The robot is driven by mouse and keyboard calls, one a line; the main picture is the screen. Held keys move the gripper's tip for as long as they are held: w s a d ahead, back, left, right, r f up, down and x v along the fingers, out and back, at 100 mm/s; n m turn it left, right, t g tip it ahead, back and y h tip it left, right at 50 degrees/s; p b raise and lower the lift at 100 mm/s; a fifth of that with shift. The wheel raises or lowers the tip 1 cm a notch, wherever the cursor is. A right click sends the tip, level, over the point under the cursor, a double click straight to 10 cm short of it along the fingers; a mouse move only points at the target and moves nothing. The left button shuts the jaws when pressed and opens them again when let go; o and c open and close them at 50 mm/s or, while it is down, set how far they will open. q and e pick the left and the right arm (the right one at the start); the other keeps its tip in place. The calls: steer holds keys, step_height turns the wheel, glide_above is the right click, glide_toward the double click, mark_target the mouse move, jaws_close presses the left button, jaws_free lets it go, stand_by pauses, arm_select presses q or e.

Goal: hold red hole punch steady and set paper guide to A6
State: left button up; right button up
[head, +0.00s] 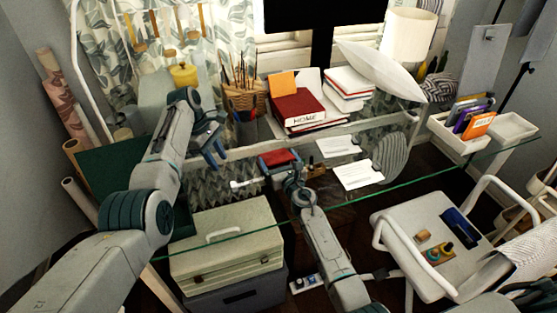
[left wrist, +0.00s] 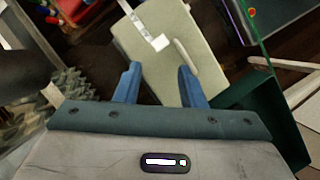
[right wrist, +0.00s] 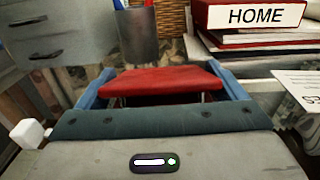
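The red hole punch (head: 280,158) is on the glass desk, left of the middle. In the right wrist view its red top (right wrist: 160,80) fills the space between my right gripper's blue fingers (right wrist: 165,90), with no clear gap at either side. My right gripper (head: 292,178) is at its near side. The white paper guide (head: 244,183) sticks out to the left of the punch and ends in a pale block, which also shows in the right wrist view (right wrist: 28,133). My left gripper (head: 214,152) is open and empty, apart from the guide (left wrist: 150,28), which lies beyond its fingertips.
The glass desk's edge (head: 330,202) runs across in front. A pale toolbox (head: 225,245) stands below it. Books (head: 298,112) and a basket of brushes (head: 244,97) stand behind the punch. White cards (head: 357,174) lie to its right. A white chair (head: 440,250) is at right.

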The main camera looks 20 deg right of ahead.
arm_select(q)
steer(key=c, duration=0.5)
steer(key=shift+w+a, duration=0.15)
steer(key=shift+a, duration=0.05)
jaws_close()
steer(key=s+a+r+n+t+h, duration=0.1)
steer(key=a+r+n+t+h, duration=0.2)
steer(key=a+r+n+h, duration=0.35)
steer(key=n, duration=0.2)
glide_toward(231, 189)
steer(key=shift+y, duration=0.35)
steer(key=x, duration=0.5)
steer(key=shift+s+d+r, duration=0.15)
steer(key=shift+d+r, duration=0.05)
steer(key=shift+d, duration=0.35)
